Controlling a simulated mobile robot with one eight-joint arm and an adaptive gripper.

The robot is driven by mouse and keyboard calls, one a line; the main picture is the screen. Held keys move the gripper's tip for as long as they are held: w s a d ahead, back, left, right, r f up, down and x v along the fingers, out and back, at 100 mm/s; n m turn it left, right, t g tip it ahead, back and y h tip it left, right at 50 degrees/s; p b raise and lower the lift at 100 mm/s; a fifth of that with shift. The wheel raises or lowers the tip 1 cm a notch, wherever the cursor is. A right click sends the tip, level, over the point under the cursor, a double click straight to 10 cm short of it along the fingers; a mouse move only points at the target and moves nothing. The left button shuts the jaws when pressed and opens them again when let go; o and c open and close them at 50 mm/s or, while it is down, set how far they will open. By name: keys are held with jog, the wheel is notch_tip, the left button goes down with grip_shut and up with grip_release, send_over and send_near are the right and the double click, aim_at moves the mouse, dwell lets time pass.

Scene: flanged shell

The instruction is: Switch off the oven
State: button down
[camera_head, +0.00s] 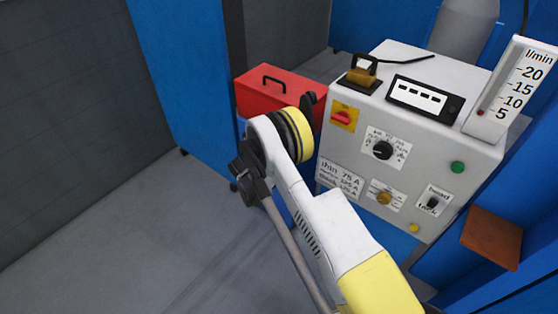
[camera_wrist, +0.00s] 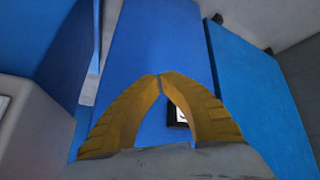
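I cannot make out anything that is clearly an oven. A light grey control box (camera_head: 440,80) stands at the right in the head view. Its front has a red rotary switch on a yellow plate (camera_head: 343,117), a black dial (camera_head: 383,150), a yellow-brown knob (camera_head: 384,197), a black toggle (camera_head: 433,202) and a green button (camera_head: 457,167). My gripper (camera_wrist: 160,76) shows in the wrist view with its two yellow fingers meeting at the tips, nothing visible held. It points at blue panels, apart from the box. In the head view I cannot make out the gripper.
A red toolbox (camera_head: 270,92) lies behind my arm, left of the control box. A flow scale (camera_head: 515,90) and a grey cylinder (camera_head: 465,25) stand at the right. A brown block (camera_head: 492,238) is at lower right. The grey floor (camera_head: 110,230) at left is clear.

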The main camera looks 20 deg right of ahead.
jog(key=w+d+f, duration=0.1)
jog(key=w+d, duration=0.3)
jog(key=d, duration=0.2)
jog(key=shift+w+f, duration=0.15)
jog(key=shift+w, duration=0.05)
jog(key=shift+d, duration=0.1)
dwell(1.3)
jog(key=shift+w+d+f, duration=0.1)
jog(key=shift+w+d, duration=0.15)
jog(key=shift+d, duration=0.05)
jog(key=shift+w+d, duration=0.25)
jog(key=shift+d, duration=0.05)
dwell(0.6)
jog(key=shift+s+a, duration=0.1)
jog(key=shift+a, duration=0.05)
jog(key=shift+s+a, duration=0.4)
jog(key=shift+a, duration=0.1)
dwell(0.4)
jog(key=s+a, duration=0.1)
jog(key=a, duration=0.1)
jog(key=s+a+r, duration=0.1)
jog(key=s+a, duration=0.1)
dwell(0.3)
